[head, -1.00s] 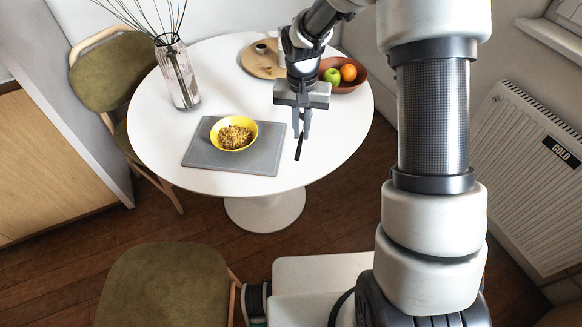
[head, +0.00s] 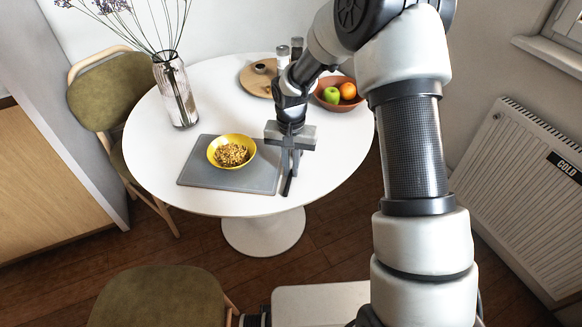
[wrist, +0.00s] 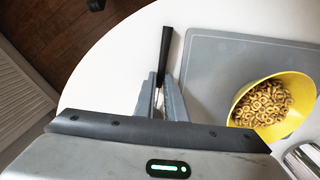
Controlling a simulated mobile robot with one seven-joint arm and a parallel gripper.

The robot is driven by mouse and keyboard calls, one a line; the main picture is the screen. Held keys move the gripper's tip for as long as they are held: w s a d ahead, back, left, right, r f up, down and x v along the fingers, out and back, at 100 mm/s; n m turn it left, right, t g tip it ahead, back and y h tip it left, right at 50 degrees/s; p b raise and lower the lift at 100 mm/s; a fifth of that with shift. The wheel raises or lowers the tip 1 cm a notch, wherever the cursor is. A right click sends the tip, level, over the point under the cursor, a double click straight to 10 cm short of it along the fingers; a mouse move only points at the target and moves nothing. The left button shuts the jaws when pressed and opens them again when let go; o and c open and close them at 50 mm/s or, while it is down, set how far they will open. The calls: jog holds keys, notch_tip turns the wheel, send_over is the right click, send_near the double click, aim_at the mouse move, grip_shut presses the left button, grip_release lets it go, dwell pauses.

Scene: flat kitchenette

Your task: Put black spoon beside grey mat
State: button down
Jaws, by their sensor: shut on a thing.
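The black spoon (head: 287,185) is held in my gripper (head: 290,172), its dark handle pointing toward the table's near edge. In the wrist view the black handle (wrist: 165,50) extends beyond my gripper (wrist: 160,92), whose fingers are shut on the spoon. The rest of the spoon is mostly hidden between the fingers. The grey mat (head: 215,178) lies flat on the white table, just left of the spoon in the head view; it also shows in the wrist view (wrist: 205,75). The spoon is off the mat, near its right edge. I cannot tell whether the spoon touches the table.
A yellow bowl of cereal (head: 228,142) stands on the mat. A glass vase (head: 175,88) is at the back left. A brown fruit bowl (head: 337,104) and a round wooden board (head: 250,82) are behind my gripper. The white table (head: 330,165) is clear right of the spoon.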

jog(key=shift+f, duration=0.15)
jog(key=c, duration=1.8)
grip_release()
